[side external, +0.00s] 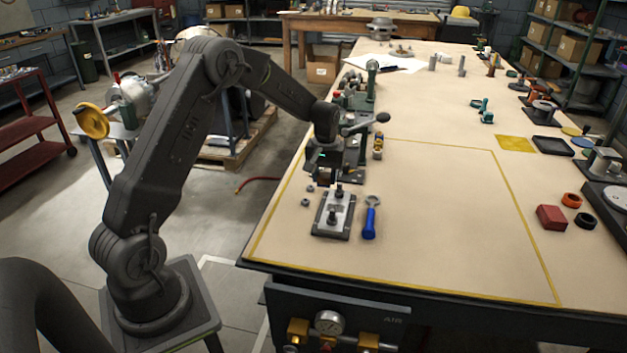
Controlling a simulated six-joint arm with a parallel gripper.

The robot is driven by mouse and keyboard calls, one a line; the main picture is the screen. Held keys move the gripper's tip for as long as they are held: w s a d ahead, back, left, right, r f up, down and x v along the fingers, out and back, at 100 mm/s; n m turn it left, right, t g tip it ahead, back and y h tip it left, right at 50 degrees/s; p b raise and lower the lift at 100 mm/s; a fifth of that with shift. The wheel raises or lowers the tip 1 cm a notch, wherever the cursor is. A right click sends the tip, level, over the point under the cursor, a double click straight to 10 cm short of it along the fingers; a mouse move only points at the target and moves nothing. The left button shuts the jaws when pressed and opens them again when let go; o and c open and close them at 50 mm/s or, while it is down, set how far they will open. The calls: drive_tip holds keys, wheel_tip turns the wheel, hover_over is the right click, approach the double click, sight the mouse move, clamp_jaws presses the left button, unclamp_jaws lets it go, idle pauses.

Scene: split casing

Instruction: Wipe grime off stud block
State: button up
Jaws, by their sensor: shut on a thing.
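The block that looks like the stud block (335,213) is a pale metal plate on a dark base. It lies near the front left of the bench, with dark upright studs on it. My gripper (324,174) is just behind and above its far end, pointing down. It is shut on a small dark thing, too small and shadowed to make out. I cannot tell whether the gripper or the thing in it touches the block. Grime on the block cannot be made out at this size.
A blue-handled wrench (370,218) lies just right of the block. Small dark nuts (306,202) lie to its left. A vise-like fixture with a lever (365,124) stands close behind my gripper. The yellow-outlined bench area (450,220) to the right is clear.

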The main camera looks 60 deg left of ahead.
sight(325, 206)
drive_tip(key=shift+f, duration=3.4)
drive_tip(key=shift+w+d+f, duration=0.35)
drive_tip(key=shift+w+f, duration=0.05)
drive_tip(key=shift+f, duration=0.3)
drive_tip(key=shift+c, duration=0.8)
drive_tip(key=shift+w+d, duration=1.95)
drive_tip(key=shift+s+a, duration=2.25)
drive_tip(key=shift+r, duration=4.15)
